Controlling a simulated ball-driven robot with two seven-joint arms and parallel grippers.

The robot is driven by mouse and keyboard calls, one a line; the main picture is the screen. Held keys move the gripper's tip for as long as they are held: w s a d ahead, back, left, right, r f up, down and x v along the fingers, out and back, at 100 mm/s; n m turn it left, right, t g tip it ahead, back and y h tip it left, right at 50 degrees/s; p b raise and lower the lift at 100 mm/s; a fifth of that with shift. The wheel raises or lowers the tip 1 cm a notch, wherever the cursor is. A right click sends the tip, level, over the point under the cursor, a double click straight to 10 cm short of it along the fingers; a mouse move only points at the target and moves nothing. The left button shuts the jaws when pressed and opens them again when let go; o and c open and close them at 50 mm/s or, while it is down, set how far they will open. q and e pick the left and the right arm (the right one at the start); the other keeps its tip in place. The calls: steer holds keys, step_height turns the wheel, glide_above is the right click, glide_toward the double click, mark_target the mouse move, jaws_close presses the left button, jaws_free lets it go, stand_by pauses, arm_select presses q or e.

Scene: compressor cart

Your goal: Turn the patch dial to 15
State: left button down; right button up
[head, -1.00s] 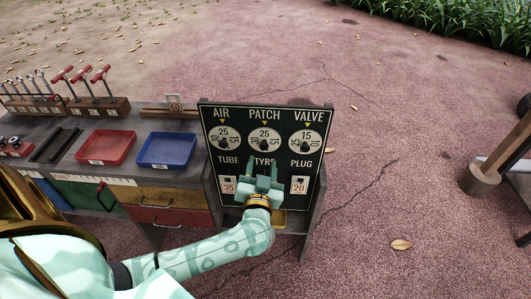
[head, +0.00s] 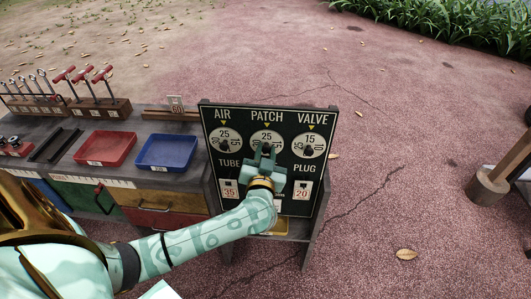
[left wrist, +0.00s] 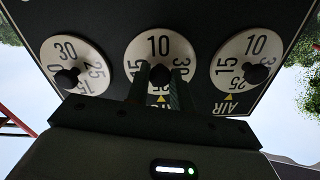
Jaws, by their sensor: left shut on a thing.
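The black panel (head: 309,188) carries three round white dials under the labels AIR, PATCH and VALVE. The patch dial (head: 267,134) is the middle one, with 25 at its top under the yellow pointer; its lower part is hidden by my gripper. In the left wrist view the patch dial (left wrist: 159,45) appears upside down, with its black knob (left wrist: 160,74) between my fingers. My left gripper (head: 266,152) is shut on this knob. It also shows in the left wrist view (left wrist: 160,88). My right gripper is not in view.
The air dial (head: 225,138) reads 25 and the valve dial (head: 310,143) reads 15, close on either side. Below are cards reading 35 (head: 229,190) and 20 (head: 302,191). A bench with a red tray (head: 105,161) and blue tray (head: 166,165) stands left.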

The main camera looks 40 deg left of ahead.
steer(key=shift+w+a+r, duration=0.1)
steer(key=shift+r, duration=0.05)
arm_select(q)
steer(key=n+p, duration=0.3)
steer(key=shift+r, duration=0.2)
steer(key=n+p, duration=0.2)
steer(key=shift+d+f+n, duration=0.1)
steer(key=shift+n, duration=0.3)
steer(key=n+p, duration=0.1)
steer(key=n, duration=0.1)
steer(key=shift+f+n, duration=0.1)
steer(key=shift+n, duration=0.3)
steer(key=n+p, duration=0.1)
steer(key=n, duration=0.3)
steer(key=shift+f, duration=0.1)
steer(key=shift+n, duration=2.5)
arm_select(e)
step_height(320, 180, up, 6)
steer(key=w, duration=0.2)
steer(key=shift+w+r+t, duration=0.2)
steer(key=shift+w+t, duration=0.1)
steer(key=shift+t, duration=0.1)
